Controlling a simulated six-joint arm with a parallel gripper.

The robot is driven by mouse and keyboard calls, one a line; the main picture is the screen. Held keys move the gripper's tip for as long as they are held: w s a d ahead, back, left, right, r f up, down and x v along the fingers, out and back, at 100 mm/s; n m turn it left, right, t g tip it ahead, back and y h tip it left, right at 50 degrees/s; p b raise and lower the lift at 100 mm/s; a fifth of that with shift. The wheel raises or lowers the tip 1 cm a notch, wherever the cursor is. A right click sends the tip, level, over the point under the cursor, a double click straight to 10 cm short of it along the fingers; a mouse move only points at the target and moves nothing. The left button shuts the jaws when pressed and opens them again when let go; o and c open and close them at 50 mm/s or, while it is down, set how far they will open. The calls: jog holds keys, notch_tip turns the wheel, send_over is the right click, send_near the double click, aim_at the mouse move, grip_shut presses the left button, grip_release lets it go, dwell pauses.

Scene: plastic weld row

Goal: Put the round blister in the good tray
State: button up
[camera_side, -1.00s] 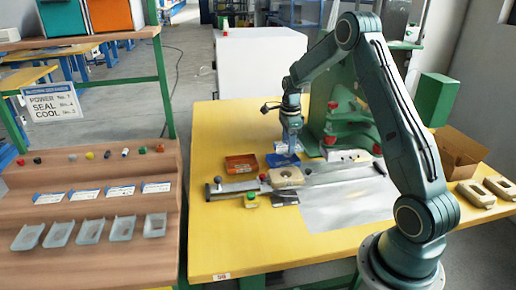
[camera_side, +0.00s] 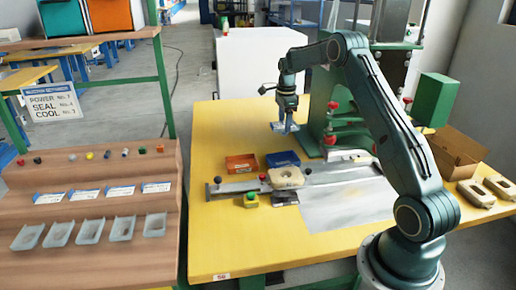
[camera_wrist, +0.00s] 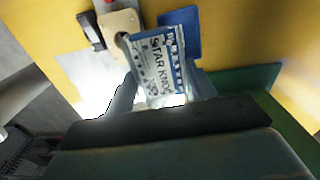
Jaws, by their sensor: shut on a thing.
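My gripper (camera_side: 287,126) is shut on a blister pack (camera_wrist: 163,66), with one finger on each side of it in the wrist view. The pack has a white and blue card printed "STAR KNO…"; its blister shape cannot be made out. In the side view it hangs above the table, behind the trays. A blue tray (camera_side: 283,159) and an orange tray (camera_side: 241,164) stand side by side on the yellow table. No pack can be made out in the blue tray. It also shows beyond the pack in the wrist view (camera_wrist: 181,30). No marking tells which tray is good.
A beige die (camera_side: 286,177) sits on the metal slide in front of the trays. The green press (camera_side: 325,110) stands just right of my gripper. A cardboard box (camera_side: 455,152) is at the right. The table's left front is clear.

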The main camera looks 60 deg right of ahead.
jog(key=w+d+r, duration=0.2)
jog(key=d+r, duration=0.1)
jog(key=d, duration=0.1)
jog(key=shift+w+d+r+n, duration=0.15)
jog(key=shift+d+r+n, duration=0.15)
jog(key=shift+d+r, duration=0.1)
send_over(283, 163)
notch_tip(283, 163, down, 16)
dwell(0.6)
jog(key=shift+f, duration=2.05)
jog(key=shift+f, duration=0.15)
